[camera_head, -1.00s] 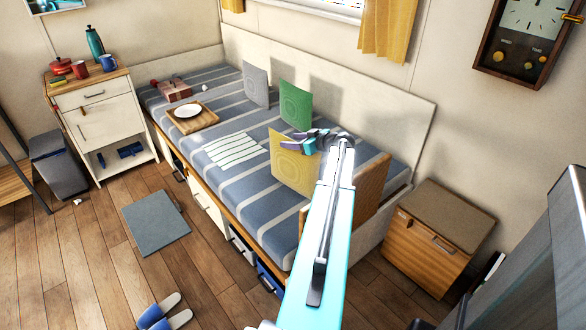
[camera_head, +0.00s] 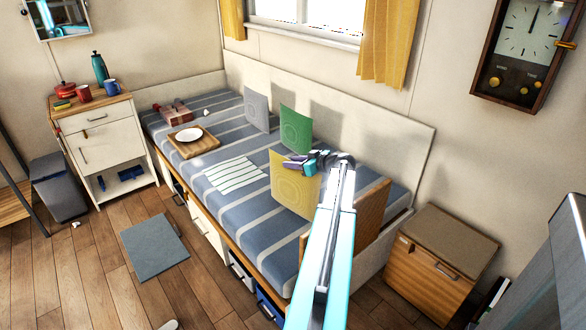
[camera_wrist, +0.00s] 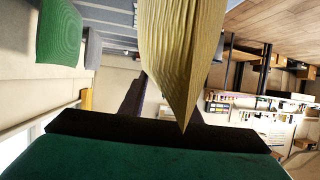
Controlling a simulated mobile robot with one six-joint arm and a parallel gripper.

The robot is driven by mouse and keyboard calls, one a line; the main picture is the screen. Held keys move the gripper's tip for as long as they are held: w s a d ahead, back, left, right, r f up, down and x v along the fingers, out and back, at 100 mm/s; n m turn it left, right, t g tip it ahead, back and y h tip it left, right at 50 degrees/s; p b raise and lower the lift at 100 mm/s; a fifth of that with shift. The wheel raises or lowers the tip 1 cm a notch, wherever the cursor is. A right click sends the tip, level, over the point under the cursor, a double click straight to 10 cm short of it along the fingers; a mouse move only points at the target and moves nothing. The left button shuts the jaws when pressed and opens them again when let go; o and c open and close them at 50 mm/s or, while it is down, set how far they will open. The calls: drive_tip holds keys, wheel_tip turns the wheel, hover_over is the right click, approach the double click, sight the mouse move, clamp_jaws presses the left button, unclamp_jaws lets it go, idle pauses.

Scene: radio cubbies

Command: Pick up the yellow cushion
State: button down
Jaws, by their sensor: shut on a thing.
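The yellow cushion (camera_head: 294,190) is upright, tilted a little, over the striped bed in the head view. My gripper (camera_head: 306,160) is shut on its upper edge. In the wrist view the yellow cushion (camera_wrist: 182,50) hangs large in the middle, with a corner pointing down at my gripper (camera_wrist: 172,112). The fingertips are partly hidden behind the cushion there. I cannot tell whether the cushion's lower edge touches the bed.
A green cushion (camera_head: 295,129) and a grey cushion (camera_head: 256,110) stand behind on the striped bed (camera_head: 245,209). A wooden tray (camera_head: 209,145) with a white plate (camera_head: 188,135) lies further left. A wooden panel (camera_head: 370,212) stands at the bed's right end, near my arm.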

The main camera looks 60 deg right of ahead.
wheel_tip(320, 180, up, 8)
drive_tip(key=shift+r, duration=0.15)
idle(0.3)
drive_tip(key=shift+w, duration=0.1)
idle(0.5)
